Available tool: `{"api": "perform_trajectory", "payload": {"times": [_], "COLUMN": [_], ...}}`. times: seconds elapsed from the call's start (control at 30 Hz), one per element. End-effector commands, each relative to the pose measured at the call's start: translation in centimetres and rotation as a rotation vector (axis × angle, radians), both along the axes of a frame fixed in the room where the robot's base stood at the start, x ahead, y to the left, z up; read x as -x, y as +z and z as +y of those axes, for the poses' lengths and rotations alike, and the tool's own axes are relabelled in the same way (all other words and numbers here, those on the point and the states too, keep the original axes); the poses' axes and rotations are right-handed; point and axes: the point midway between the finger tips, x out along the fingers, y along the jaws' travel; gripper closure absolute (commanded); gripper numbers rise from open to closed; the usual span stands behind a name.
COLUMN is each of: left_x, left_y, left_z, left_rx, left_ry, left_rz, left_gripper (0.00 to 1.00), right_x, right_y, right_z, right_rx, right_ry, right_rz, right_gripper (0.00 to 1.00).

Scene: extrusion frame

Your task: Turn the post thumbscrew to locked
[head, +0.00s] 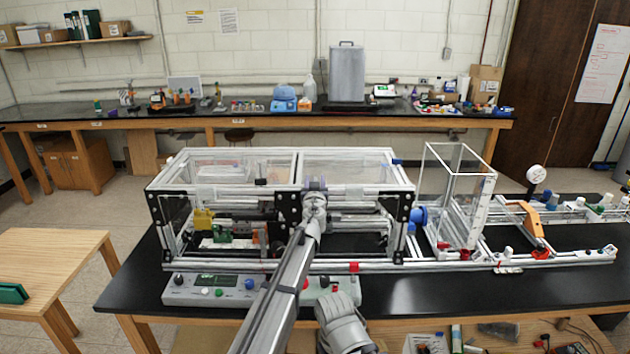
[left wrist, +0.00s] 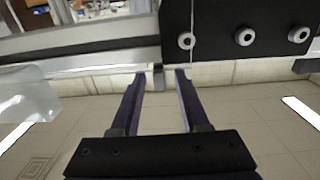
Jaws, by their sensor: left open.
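The extrusion frame (head: 280,266) stands on the black bench, with silver rails, black joining plates and clear panels. My left gripper (head: 316,186) is at its front top rail, near the middle black plate (head: 288,212). In the left wrist view the two dark fingers of my left gripper (left wrist: 158,76) are apart, with nothing clearly held. A small grey piece (left wrist: 158,77) shows between the fingertips, under a dark rail; I cannot tell whether it is the post thumbscrew. A black plate with bolts (left wrist: 245,36) is at upper right. I cannot pick out the thumbscrew for certain in either view.
A blue knob (head: 418,215) is at the frame's right end, beside a clear box (head: 455,200). A control panel (head: 215,291) lies in front of the frame. Bare bench (head: 420,296) is at front right.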

Motion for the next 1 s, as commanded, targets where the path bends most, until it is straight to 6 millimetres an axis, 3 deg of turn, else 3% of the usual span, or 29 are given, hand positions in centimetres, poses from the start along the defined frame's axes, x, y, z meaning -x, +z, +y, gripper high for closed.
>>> {"api": "perform_trajectory", "payload": {"times": [0.07, 0.33, 0.73, 1.0], "left_x": [-0.81, -0.81, -0.79, -0.79], "left_y": [0.00, 0.00, 0.00, 0.00], "left_z": [-0.03, 0.01, -0.01, -0.01], "left_rx": [0.000, 0.000, 0.000, 0.000], "left_ry": [0.000, 0.000, 0.000, 0.000], "left_rz": [0.000, 0.000, 0.000, 0.000], "left_gripper": [0.55, 0.56, 1.00, 1.00], "right_x": [0.00, 0.00, 0.00, 0.00], "right_y": [0.00, 0.00, 0.00, 0.00], "right_z": [0.00, 0.00, 0.00, 0.00], "right_rx": [0.000, 0.000, 0.000, 0.000], "right_ry": [0.000, 0.000, 0.000, 0.000], "right_rz": [0.000, 0.000, 0.000, 0.000], "right_gripper": [0.50, 0.50, 0.50, 0.50]}}
